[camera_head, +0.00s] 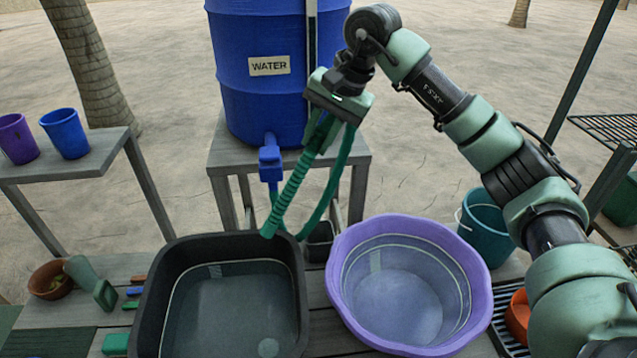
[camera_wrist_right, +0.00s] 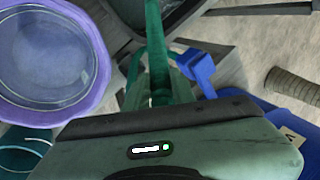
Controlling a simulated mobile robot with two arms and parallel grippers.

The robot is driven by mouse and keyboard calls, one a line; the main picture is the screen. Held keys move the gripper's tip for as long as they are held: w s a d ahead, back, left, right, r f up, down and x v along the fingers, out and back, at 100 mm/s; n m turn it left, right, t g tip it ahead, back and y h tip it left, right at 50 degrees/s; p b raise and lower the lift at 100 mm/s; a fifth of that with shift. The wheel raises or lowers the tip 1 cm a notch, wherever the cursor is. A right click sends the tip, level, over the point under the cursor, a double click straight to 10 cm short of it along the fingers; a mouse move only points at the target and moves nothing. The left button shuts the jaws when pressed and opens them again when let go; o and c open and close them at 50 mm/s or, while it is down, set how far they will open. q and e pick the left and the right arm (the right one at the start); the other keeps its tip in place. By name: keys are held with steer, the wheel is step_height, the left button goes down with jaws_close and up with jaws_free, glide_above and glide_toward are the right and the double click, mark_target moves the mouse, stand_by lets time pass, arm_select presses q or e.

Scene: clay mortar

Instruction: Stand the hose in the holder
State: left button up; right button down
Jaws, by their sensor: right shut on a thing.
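The green hose (camera_head: 290,190) hangs from my right gripper (camera_head: 326,122), which is shut on it in front of the blue water barrel. A ribbed length slants down left to an end above the back right corner of the black basin. Another length loops down behind and up toward the blue tap (camera_head: 270,160). In the right wrist view the hose (camera_wrist_right: 154,45) runs out from between the fingers (camera_wrist_right: 165,92). A small dark cup-like thing (camera_head: 320,240), perhaps the holder, stands between the basins, apart from the hose and partly hidden. My left gripper is out of view.
A black basin (camera_head: 157,290) and a purple basin (camera_head: 478,290), both with water, fill the front table. The blue barrel (camera_head: 235,90) stands on a wooden stand behind. A teal bucket (camera_head: 485,235) is at right. Brushes and a clay bowl (camera_head: 50,282) are at left.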

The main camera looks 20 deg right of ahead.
steer(key=w+d+f+n+t+h+b, duration=0.3)
steer(key=w+d+f+n+h+b, duration=0.15)
steer(key=w+f+n, duration=0.35)
step_height(320, 180, down, 15)
steer(key=m+b, duration=0.1)
steer(key=b, duration=0.8)
steer(key=shift+s+a+r+y, duration=0.15)
steer(key=shift+s+a+y, duration=0.15)
steer(key=shift+a+y, duration=0.1)
steer(key=c, duration=1.1)
jaws_free()
steer(key=o, duration=0.8)
